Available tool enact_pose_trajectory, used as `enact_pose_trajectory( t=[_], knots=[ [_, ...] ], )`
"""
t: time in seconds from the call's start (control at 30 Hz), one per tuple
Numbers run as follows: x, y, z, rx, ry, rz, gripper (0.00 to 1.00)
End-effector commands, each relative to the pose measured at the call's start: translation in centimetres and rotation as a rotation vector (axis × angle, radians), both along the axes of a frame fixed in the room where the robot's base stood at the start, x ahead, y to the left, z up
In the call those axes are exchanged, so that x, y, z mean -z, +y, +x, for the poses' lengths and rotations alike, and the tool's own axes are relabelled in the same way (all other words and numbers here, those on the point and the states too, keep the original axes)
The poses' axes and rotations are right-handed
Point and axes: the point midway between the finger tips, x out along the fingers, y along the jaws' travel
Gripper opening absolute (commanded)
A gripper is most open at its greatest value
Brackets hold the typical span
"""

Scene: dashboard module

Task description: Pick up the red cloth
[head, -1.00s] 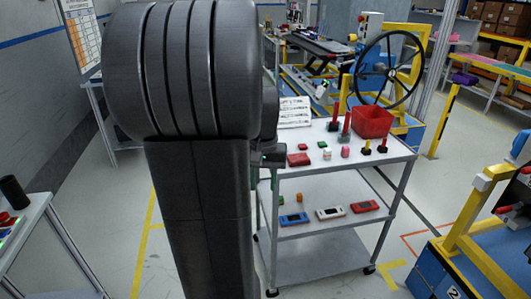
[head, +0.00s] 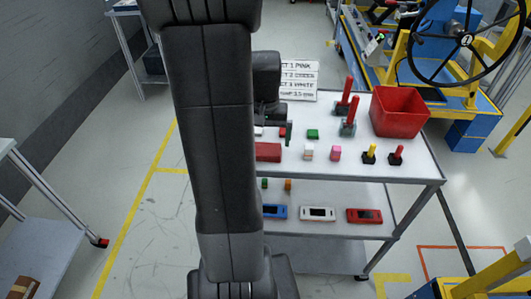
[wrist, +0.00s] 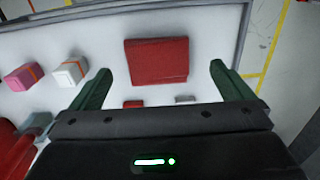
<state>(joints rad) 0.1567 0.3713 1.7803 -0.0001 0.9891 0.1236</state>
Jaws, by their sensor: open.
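The red cloth (head: 267,152) is a folded, flat rectangle on the white top of the cart (head: 385,172), at its left part, partly hidden by my arm in the head view. In the wrist view the red cloth (wrist: 157,60) lies flat ahead of my gripper (wrist: 160,68), between the lines of its two green fingers. The fingers are spread wide and hold nothing. In the head view my gripper is mostly hidden behind my arm, with one dark finger showing just above the cloth.
Near the cloth are a green block (head: 313,134), a white block (head: 308,152) and a pink block (head: 336,153). Red-handled levers (head: 348,116), a red bin (head: 399,111) and a sign (head: 298,80) stand farther back.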

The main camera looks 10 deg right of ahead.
Motion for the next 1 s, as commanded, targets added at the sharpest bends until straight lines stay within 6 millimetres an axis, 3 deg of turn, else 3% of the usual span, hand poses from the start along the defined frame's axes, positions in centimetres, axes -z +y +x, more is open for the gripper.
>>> enact_pose_trajectory(
  t=[0.3,0.6,0.83,1.0],
  knots=[
    [4.2,0.0,0.2,0.000,0.004,0.001,1.00],
    [4.7,0.0,0.2,0.000,0.001,0.000,1.00],
    [4.7,0.0,0.2,0.000,0.001,0.000,0.57],
    [4.7,0.0,0.2,0.000,0.001,0.000,0.57]
  ],
)
